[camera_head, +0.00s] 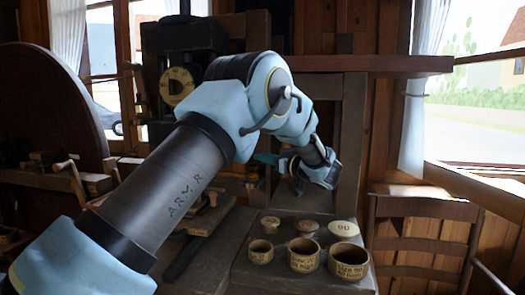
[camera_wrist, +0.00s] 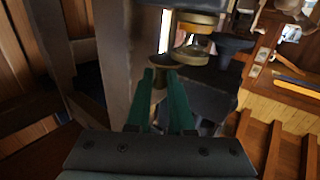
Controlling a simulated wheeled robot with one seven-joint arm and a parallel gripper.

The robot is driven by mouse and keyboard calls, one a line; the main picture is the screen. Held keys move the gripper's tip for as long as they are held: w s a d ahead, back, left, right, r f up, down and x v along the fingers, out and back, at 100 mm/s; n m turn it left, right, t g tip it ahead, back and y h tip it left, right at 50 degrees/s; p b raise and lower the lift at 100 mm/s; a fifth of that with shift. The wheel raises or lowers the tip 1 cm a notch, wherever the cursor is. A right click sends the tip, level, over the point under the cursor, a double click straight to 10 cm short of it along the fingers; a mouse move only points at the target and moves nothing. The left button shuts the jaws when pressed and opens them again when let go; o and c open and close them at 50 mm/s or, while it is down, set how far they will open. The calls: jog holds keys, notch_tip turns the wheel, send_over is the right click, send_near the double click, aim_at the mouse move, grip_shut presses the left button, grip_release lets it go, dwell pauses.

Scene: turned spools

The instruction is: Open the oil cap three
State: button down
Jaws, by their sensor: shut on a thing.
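My gripper shows in the wrist view (camera_wrist: 161,78) as two green fingers, shut on a small tan cap (camera_wrist: 158,96) between them. The cap's far side and what it sits on are hard to make out. In the head view, my gripper (camera_head: 266,158) is a small teal shape at the far end of my arm, against the dark wooden machine (camera_head: 340,125). The held cap cannot be made out there. Brass-coloured round discs (camera_wrist: 195,40) stand just beyond the fingertips in the wrist view. No number three can be read on any cap.
Several labelled wooden cups, such as the large one (camera_head: 349,261), and round lids, such as the pale one (camera_head: 344,228), stand on the bench front right of my gripper. A wooden chair (camera_head: 425,235) is at the right. A large round wooden disc (camera_head: 45,120) is at the left.

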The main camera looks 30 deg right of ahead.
jog(key=shift+w+d+r+n+g+y+p, duration=0.15)
jog(key=shift+n+g+y+p, duration=0.1)
jog(key=shift+n+y, duration=0.35)
jog(key=shift+w+d+f+n+g+y+p, duration=0.1)
jog(key=shift+n+g+y+p, duration=0.15)
jog(key=shift+y, duration=0.55)
jog(key=shift+r, duration=0.1)
jog(key=c, duration=0.8)
grip_release()
jog(key=b+v, duration=0.3)
jog(key=v, duration=0.7)
jog(key=shift+s+d, duration=0.2)
jog(key=shift+s, duration=0.1)
